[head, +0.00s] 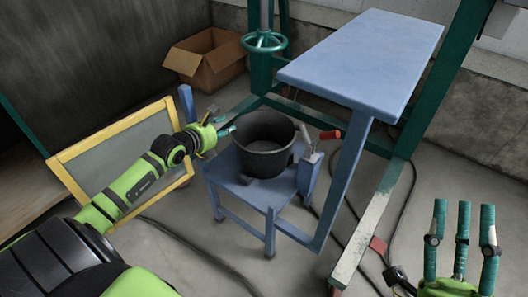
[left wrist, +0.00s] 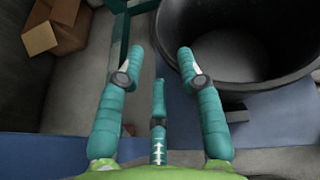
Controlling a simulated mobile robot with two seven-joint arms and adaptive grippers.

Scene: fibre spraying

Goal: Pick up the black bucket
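The black bucket (head: 264,157) stands upright on a small blue stand (head: 240,191) in the middle of the head view. It also fills the upper right of the left wrist view (left wrist: 270,92), where its rim and empty-looking inside show. My left gripper (head: 225,131) is just left of the bucket near rim height. In the left wrist view its teal fingers (left wrist: 160,68) are spread with nothing between them, and the right finger tip is close to the bucket's rim; I cannot tell if they touch. My right gripper (head: 461,230) is open and empty at the lower right, fingers pointing up.
A blue table (head: 365,60) stands behind, beside a green frame (head: 390,185). A cardboard box (head: 206,60) is at the back left. A yellow-framed board (head: 110,150) leans left. Cables cross the floor.

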